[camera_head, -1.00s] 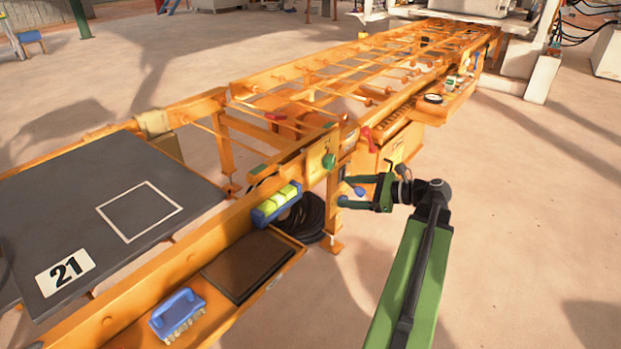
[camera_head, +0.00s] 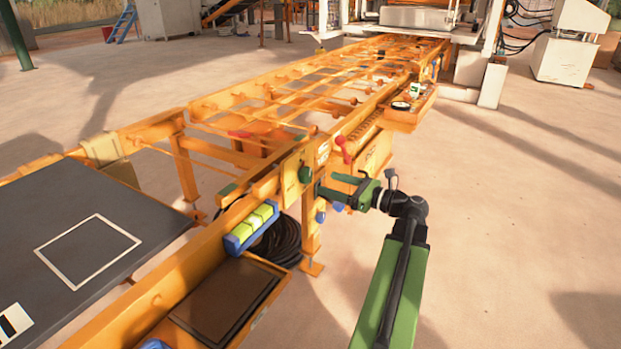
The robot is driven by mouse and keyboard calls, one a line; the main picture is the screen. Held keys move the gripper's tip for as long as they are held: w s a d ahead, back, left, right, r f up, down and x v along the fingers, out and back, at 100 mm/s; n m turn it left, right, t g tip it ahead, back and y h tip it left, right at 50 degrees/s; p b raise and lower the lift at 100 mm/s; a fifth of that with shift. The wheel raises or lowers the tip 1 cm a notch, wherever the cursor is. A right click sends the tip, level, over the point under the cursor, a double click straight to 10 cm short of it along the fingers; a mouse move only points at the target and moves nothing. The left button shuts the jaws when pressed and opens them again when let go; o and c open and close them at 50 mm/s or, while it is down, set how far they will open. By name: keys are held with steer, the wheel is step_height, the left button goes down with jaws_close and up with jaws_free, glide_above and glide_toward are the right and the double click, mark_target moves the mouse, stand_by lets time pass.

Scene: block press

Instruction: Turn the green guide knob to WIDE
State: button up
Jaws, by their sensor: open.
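The green guide knob (camera_head: 305,174) is on the yellow plate (camera_head: 291,183) on the side of the orange conveyor frame, in the middle of the head view. Its markings are too small to read, so I cannot tell its setting. My gripper (camera_head: 326,184) is open, its two green fingers pointing left toward the knob. The fingertips are just right of the knob in the picture. A small gap seems to remain, and I see no contact. Nothing is between the fingers.
A red lever (camera_head: 343,148) sits just above right of my gripper. Small blue parts (camera_head: 338,207) show below the fingers. A blue holder with yellow blocks (camera_head: 237,244), a black hose coil (camera_head: 278,242) and a brown tray (camera_head: 223,300) are left. The floor at right is clear.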

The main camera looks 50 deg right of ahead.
mark_target(309, 177)
steer(key=x, duration=0.7)
steer(key=shift+w+a, duration=0.1)
steer(key=shift+w, duration=0.2)
steer(key=c, duration=1.3)
steer(key=shift+c, duration=0.3)
